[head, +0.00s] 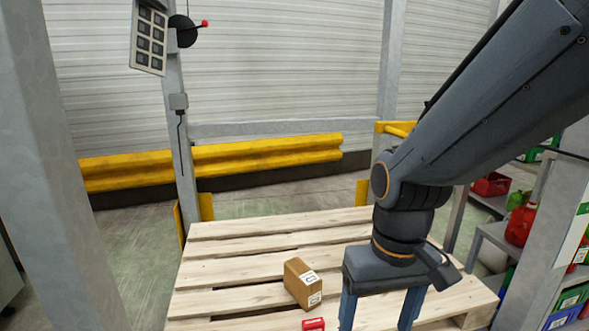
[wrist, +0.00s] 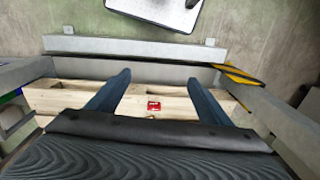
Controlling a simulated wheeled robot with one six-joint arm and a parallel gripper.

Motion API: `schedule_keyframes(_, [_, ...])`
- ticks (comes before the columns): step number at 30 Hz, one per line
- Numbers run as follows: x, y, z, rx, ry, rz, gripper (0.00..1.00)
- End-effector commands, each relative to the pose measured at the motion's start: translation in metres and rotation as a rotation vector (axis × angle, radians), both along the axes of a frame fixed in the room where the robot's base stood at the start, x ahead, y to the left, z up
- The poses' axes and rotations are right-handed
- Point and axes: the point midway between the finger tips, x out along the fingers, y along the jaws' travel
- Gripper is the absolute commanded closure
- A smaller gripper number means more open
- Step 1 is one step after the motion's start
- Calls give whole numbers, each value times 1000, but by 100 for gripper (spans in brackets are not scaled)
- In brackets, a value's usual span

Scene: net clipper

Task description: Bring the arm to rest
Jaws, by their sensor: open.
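My gripper (head: 381,310) points down over the right part of the wooden pallet (head: 235,247) in the head view. Its two blue fingers are spread apart with nothing between them. In the wrist view my gripper (wrist: 160,95) shows its fingers wide apart, with the pallet behind them. My dark arm comes in from the upper right of the head view.
A cardboard box (head: 303,283) and a small red item (head: 313,324) are on the pallet, left of my gripper. The red item (wrist: 154,106) also shows in the wrist view. Shelves with bins (head: 491,184) stand right; grey posts (head: 65,170) and a yellow barrier (head: 267,152) surround the pallet.

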Motion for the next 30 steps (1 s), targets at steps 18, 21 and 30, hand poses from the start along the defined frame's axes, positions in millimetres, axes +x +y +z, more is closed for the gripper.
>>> schedule_keyframes(18, [-4, -58, 54, -35, 6, -147, 27])
schedule_keyframes(21, [-4, -61, 54, -37, 6, -153, 27])
schedule_keyframes(30, [-4, -61, 54, -37, 6, -154, 27])
